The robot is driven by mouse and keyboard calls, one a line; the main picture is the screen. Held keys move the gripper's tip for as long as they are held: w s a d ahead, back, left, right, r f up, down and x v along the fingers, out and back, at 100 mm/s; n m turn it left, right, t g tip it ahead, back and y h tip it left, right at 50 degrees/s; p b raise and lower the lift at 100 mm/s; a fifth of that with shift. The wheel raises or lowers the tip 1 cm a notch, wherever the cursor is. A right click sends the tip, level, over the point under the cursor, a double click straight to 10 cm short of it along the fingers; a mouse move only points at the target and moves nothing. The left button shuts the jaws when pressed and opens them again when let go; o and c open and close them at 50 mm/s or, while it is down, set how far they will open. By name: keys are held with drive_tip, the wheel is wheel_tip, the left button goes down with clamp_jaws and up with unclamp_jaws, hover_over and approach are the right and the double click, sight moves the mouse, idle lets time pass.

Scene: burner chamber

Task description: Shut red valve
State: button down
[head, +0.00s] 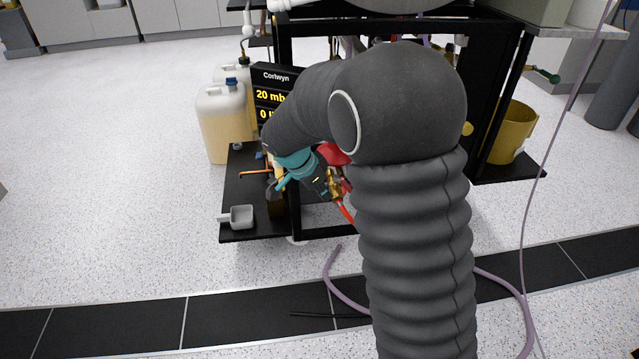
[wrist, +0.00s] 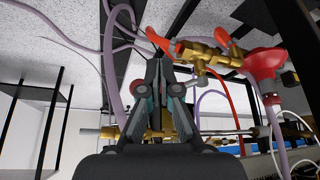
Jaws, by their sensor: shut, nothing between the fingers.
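A brass valve with an orange-red lever (wrist: 160,42) shows in the wrist view, just beyond my fingertips. A second red lever (wrist: 222,38) stands on the same brass pipework (wrist: 200,52), to the right. In the head view a brass fitting (head: 335,184) and a red-orange lever or tube (head: 346,213) show beside my gripper (head: 326,182). My gripper also shows in the wrist view (wrist: 164,68); its fingers are together with nothing held. I cannot tell whether the fingertips touch the lever. My arm hides much of the pipework in the head view.
A red bulbous fitting (wrist: 265,63) is right of the valves. Lilac hoses (wrist: 112,60) run close by. The black rig frame (head: 283,60), a display (head: 272,98), a jug (head: 222,120) and a yellow bucket (head: 512,132) surround the area. Floor left of the rig is clear.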

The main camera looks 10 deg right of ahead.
drive_tip(key=shift+w+d+f, duration=0.2)
drive_tip(key=shift+w+d, duration=0.1)
drive_tip(key=shift+d, duration=0.45)
drive_tip(key=shift+w+d+f, duration=0.15)
drive_tip(key=shift+w+d, duration=0.2)
drive_tip(key=shift+d, duration=0.45)
drive_tip(key=shift+w+d+f, duration=0.2)
drive_tip(key=shift+w+d, duration=0.1)
drive_tip(key=shift+d, duration=0.45)
